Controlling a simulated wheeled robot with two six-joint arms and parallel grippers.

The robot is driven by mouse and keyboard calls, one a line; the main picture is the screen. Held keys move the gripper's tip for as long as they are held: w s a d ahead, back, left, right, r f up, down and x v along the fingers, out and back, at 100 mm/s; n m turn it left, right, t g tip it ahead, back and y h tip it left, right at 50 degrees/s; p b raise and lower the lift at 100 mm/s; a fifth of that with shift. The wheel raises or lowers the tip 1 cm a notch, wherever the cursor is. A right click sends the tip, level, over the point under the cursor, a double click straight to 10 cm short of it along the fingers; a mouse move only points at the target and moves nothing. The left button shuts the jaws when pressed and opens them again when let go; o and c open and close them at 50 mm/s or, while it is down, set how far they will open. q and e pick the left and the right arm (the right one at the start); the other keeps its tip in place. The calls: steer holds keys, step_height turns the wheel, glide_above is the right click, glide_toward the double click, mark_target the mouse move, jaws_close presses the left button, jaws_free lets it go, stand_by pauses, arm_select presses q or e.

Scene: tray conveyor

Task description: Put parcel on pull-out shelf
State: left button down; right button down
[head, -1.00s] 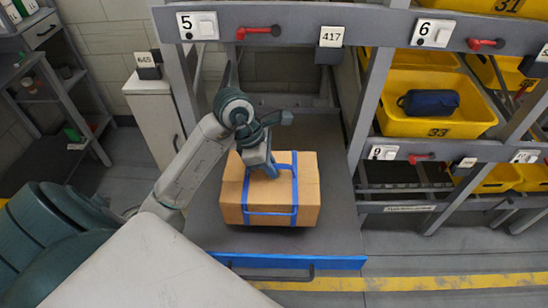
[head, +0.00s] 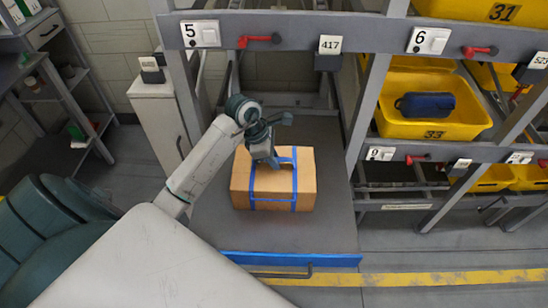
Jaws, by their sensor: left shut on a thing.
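The parcel (head: 303,190) is a brown cardboard box with blue straps and a blue handle on top. It is over the grey pull-out shelf (head: 330,228), which has a blue front edge and a dark handle. A dark patch shows close under the box; I cannot tell whether it touches the shelf. My left gripper (head: 275,165) comes from above and is shut on the parcel's blue handle. The fingertips are partly hidden against the handle. My right gripper is not in view.
A grey rack with signs 5 and 6 stands behind and to the right. It holds yellow bins (head: 440,124), one with a blue pouch (head: 425,105). A white cabinet (head: 160,125) stands left of the shelf. A yellow line (head: 430,280) crosses the floor.

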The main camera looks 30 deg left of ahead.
arm_select(q)
steer(key=shift+f, duration=0.15)
steer(key=c, duration=1.4)
jaws_free()
steer(key=shift+c, duration=0.2)
steer(key=shift+r, duration=0.3)
steer(key=b+v, duration=0.3)
steer(key=v, duration=0.7)
steer(key=shift+s+a+r, duration=0.1)
steer(key=shift+a, duration=0.05)
steer(key=shift+s+a+r, duration=0.15)
steer(key=shift+s+r, duration=0.05)
steer(key=shift+r, duration=0.5)
